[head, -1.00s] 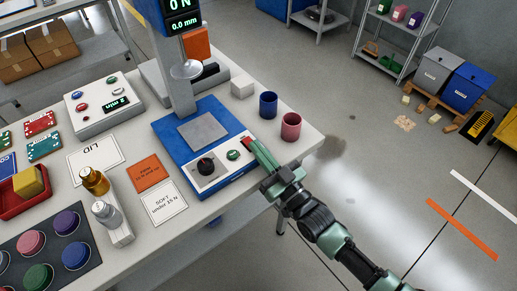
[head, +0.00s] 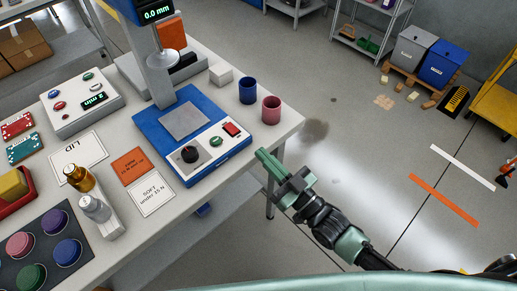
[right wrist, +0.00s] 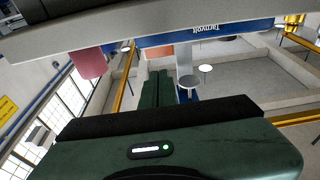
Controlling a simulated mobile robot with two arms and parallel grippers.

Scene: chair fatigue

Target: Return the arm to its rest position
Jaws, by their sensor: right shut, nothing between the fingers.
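My right gripper (head: 268,163) is shut and empty in the head view. It is off the table's right edge, apart from the blue press machine (head: 160,142). In the right wrist view its green fingers (right wrist: 156,90) lie together with nothing between them. The press has a grey plate, a black knob (head: 190,153), a green button (head: 215,141) and a red button (head: 232,129). Its display reads 0.0 mm. My left gripper is not in view.
The white table (head: 285,117) carries a blue cup (head: 247,91), a pink cup (head: 271,110), a white block (head: 220,75), cards and gold and silver weights. Open floor lies to the right, with orange and white strips. Bins stand on a pallet at the back right.

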